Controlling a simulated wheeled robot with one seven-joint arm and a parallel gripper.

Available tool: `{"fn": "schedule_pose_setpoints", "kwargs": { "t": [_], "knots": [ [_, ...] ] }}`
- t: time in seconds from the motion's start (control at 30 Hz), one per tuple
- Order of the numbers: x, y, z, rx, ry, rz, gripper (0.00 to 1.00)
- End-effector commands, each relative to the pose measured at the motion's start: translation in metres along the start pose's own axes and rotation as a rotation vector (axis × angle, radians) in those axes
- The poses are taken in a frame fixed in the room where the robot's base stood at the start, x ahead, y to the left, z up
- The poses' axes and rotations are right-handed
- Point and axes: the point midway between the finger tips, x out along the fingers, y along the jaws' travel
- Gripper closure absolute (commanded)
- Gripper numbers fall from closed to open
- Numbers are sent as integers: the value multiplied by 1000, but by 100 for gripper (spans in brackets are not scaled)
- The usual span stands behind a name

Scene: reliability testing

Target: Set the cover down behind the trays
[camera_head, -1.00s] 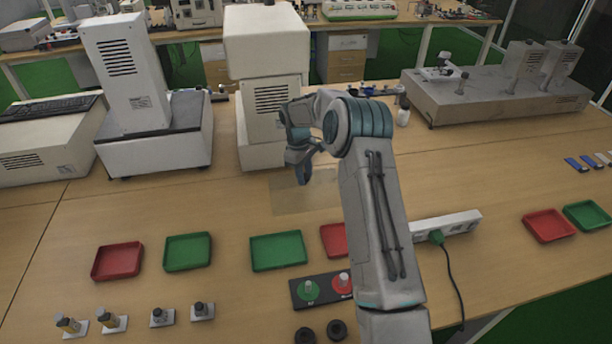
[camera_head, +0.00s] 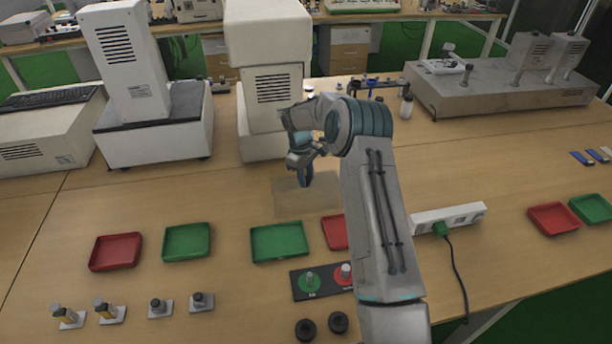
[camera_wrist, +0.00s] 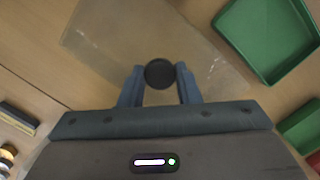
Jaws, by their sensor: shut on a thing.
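The cover (camera_head: 290,205) is a clear, see-through sheet or box with a round black knob (camera_wrist: 160,73). It is at or just above the table behind the trays; I cannot tell whether it touches. My gripper (camera_head: 305,181) points down over it, and in the wrist view my gripper (camera_wrist: 160,88) has its two fingers shut on the knob. In front are a red tray (camera_head: 116,252), a green tray (camera_head: 187,242), another green tray (camera_head: 278,243) and a red tray (camera_head: 333,232) partly hidden by my arm.
A white instrument (camera_head: 268,90) stands close behind the cover. A scale-like device (camera_head: 155,130) is at the left. A power strip (camera_head: 450,217) lies right of my arm. A black panel (camera_head: 318,283) with green and red knobs lies in front of the trays.

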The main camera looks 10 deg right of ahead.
Motion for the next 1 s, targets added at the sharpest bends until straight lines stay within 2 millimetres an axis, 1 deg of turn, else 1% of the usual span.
{"fn": "schedule_pose_setpoints", "kwargs": {
  "t": [0.47,0.77,0.8,0.87,1.0],
  "knots": [
    [11,0,-2,-1,0,1,100],
    [11,0,-2,0,0,1,100],
    [11,0,-2,0,0,1,62],
    [11,0,-2,0,0,1,45],
    [11,0,-2,0,0,1,45]
  ]
}}
